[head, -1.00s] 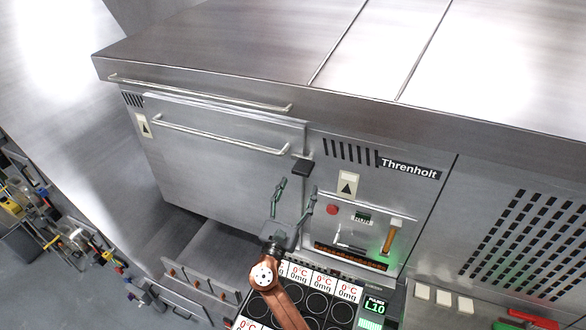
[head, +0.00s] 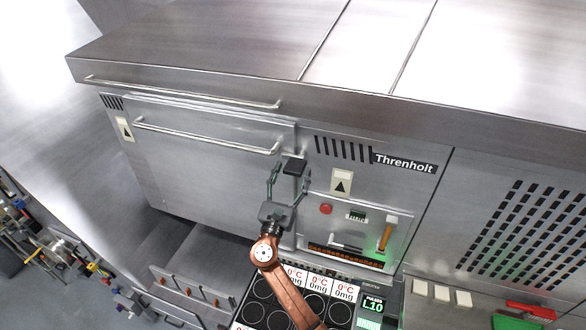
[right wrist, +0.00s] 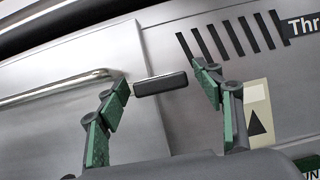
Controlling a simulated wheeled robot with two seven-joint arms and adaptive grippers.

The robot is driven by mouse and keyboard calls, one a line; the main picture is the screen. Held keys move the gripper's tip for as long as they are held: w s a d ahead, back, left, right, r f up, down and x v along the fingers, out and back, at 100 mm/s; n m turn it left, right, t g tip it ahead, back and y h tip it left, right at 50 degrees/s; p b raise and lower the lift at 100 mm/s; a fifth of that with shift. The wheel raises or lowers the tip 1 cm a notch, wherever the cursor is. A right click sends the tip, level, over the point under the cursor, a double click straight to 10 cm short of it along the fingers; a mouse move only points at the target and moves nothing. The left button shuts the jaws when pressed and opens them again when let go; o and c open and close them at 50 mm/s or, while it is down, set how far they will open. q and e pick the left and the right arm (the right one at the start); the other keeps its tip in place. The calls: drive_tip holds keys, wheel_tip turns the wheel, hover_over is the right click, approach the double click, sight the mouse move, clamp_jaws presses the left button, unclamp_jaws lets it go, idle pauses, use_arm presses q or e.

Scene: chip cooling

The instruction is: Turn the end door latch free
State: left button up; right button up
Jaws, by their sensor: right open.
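The end door latch is a small dark block (head: 294,166) at the right edge of the wide steel door (head: 200,160). It also shows in the right wrist view (right wrist: 161,83), lying nearly level. My right gripper (head: 289,174) is open, its two green-padded fingers on either side of the latch. In the right wrist view the left finger's tip is close to the latch's left end, and the right finger stands a little off its right end. I cannot tell whether either touches. My left gripper is not in view.
A bar handle (head: 205,135) crosses the door near its top. Right of the latch are a vent, an arrow label (head: 341,182), a red button (head: 325,209) and a lit recess with an orange-handled tool (head: 386,235). A tray with round dark wells lies below my right arm.

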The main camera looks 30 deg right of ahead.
drive_tip(key=shift+w+d+r, duration=0.15)
drive_tip(key=shift+w+d, duration=0.05)
drive_tip(key=shift+d, duration=0.05)
drive_tip(key=shift+c, duration=0.4)
drive_tip(key=c, duration=1.1)
